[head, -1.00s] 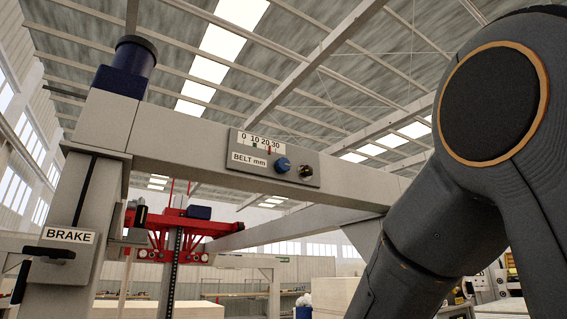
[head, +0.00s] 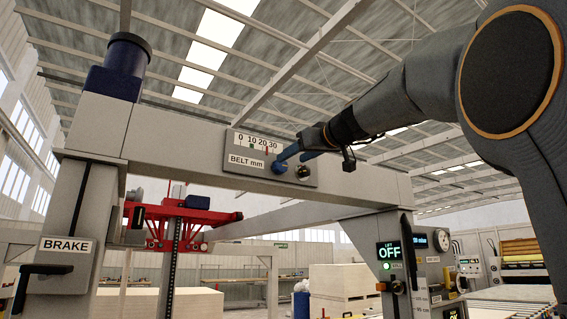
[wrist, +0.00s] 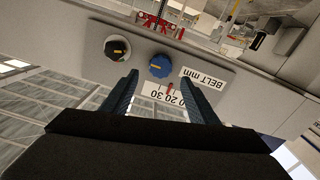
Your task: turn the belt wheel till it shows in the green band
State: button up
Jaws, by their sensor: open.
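The blue belt wheel (head: 279,167) sits on the grey BELT mm panel (head: 240,170) on the gantry beam. Above it is a white scale (head: 258,141) from 0 to 30. A red pointer (head: 267,150) stands near 20, right of the green band (head: 251,146) near 10, so apart from it. My gripper (head: 291,157) is open and empty at the panel. In the wrist view the panel is upside down; the wheel (wrist: 160,65) lies just beyond and between the spread fingertips (wrist: 158,79). Contact is not visible. The green band is not clear there.
A dark knob (head: 303,171) is close right of the wheel; it also shows in the wrist view (wrist: 117,48). A BRAKE lever (head: 45,269) is on the left post. A lift panel reading OFF (head: 389,251) is on the right post.

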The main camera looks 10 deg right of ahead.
aim_at(282, 164)
jog(key=p+x, duration=0.3)
jog(key=x, duration=0.3)
jog(key=shift+w+a, duration=0.1)
jog(key=shift+w, duration=0.3)
jog(key=shift+f, duration=0.1)
jog(key=c, duration=1)
